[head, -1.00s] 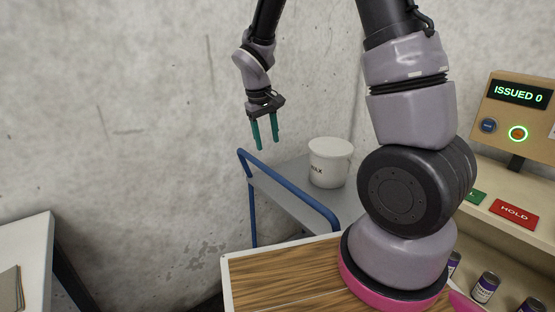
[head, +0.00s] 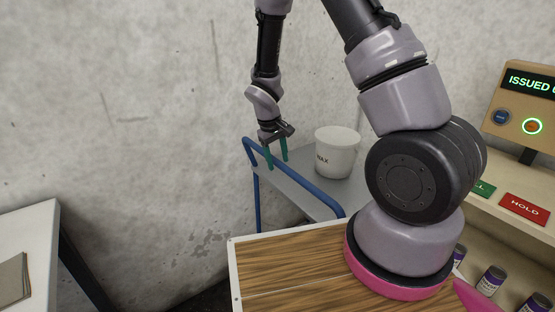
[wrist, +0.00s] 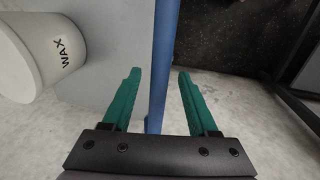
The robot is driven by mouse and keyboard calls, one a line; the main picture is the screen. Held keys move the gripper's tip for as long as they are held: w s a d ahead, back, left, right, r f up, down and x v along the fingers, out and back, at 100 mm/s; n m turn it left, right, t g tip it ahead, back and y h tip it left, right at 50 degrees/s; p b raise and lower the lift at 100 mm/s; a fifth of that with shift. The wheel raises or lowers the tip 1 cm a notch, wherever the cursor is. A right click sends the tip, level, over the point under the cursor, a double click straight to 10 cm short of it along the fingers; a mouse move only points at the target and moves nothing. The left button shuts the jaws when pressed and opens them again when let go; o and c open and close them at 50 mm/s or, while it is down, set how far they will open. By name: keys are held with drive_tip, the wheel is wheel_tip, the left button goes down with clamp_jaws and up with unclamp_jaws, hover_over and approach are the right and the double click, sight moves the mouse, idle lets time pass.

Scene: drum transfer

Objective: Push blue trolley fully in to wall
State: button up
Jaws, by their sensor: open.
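The blue trolley (head: 300,187) has a grey top and blue tube rails, and it stands by the concrete wall. A white tub marked WAX (head: 337,153) stands upright on its top; it also shows in the wrist view (wrist: 32,50). My gripper (head: 277,161) has teal fingers and is open at the trolley's left end rail. In the wrist view my gripper (wrist: 155,85) has the blue rail (wrist: 163,65) between its two fingers, with a gap visible on each side. How far the rail lies below the fingertips I cannot tell. Part of the trolley is hidden behind my wooden-topped base.
A white table (head: 30,245) with a brown folder stands at the left. At the right a counter holds a HOLD sign (head: 524,208), a green sign, an ISSUED display box (head: 520,110) and cans below. Bare floor lies left of the trolley.

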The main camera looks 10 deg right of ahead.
clamp_jaws()
idle(1.5)
